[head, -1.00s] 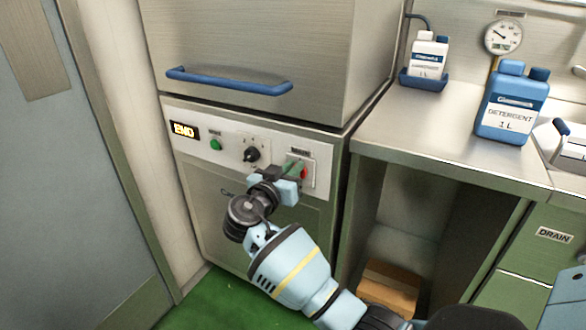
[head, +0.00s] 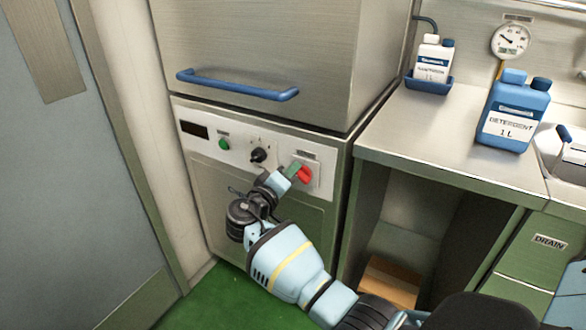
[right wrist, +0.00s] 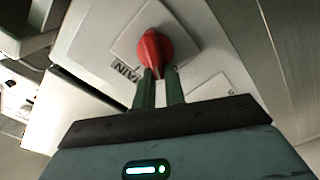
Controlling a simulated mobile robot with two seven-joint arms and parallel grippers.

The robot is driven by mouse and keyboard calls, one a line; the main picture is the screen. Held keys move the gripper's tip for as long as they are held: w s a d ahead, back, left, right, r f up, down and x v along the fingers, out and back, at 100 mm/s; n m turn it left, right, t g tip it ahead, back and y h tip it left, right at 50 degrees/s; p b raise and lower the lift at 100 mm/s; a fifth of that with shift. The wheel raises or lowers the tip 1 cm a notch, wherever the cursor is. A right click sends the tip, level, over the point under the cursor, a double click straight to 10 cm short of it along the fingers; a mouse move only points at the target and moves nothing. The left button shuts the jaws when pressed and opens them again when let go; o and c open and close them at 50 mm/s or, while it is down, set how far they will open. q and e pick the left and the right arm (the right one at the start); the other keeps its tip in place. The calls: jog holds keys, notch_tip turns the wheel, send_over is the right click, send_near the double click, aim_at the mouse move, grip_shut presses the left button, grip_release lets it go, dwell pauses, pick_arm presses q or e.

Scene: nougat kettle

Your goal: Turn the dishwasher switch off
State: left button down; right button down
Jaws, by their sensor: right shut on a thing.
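The dishwasher's red rotary switch (head: 305,175) is on a white plate at the right end of the front panel (head: 234,149). In the right wrist view the red switch (right wrist: 153,47) points upward, with the label "MAIN" beside it on the plate. My right gripper (head: 294,170) is at the switch, and its green fingertips (right wrist: 158,76) are shut on the switch's near end. The fingers hide part of the switch. The panel display (head: 194,130) is dark. My left gripper is out of view.
A black knob (head: 258,155) and a green button (head: 223,144) lie left of the switch. The blue door handle (head: 237,87) juts out above the panel. A steel counter (head: 420,140) with detergent bottles (head: 515,113) stands right. The green floor (head: 215,300) below is clear.

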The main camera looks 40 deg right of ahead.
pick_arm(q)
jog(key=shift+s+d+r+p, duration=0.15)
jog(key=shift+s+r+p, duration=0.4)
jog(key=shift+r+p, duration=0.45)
pick_arm(e)
jog(key=n, duration=0.3)
jog(key=f+n, duration=0.1)
jog(key=n, duration=0.2)
jog(key=shift+w+a+f, duration=0.1)
jog(key=shift+w+f, duration=0.05)
jog(key=shift+f, duration=0.05)
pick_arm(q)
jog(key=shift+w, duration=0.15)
pick_arm(e)
jog(key=shift+n, duration=0.3)
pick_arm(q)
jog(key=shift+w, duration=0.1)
pick_arm(e)
jog(key=c, duration=1.5)
grip_release()
jog(key=shift+o, duration=0.2)
jog(key=v, duration=0.8)
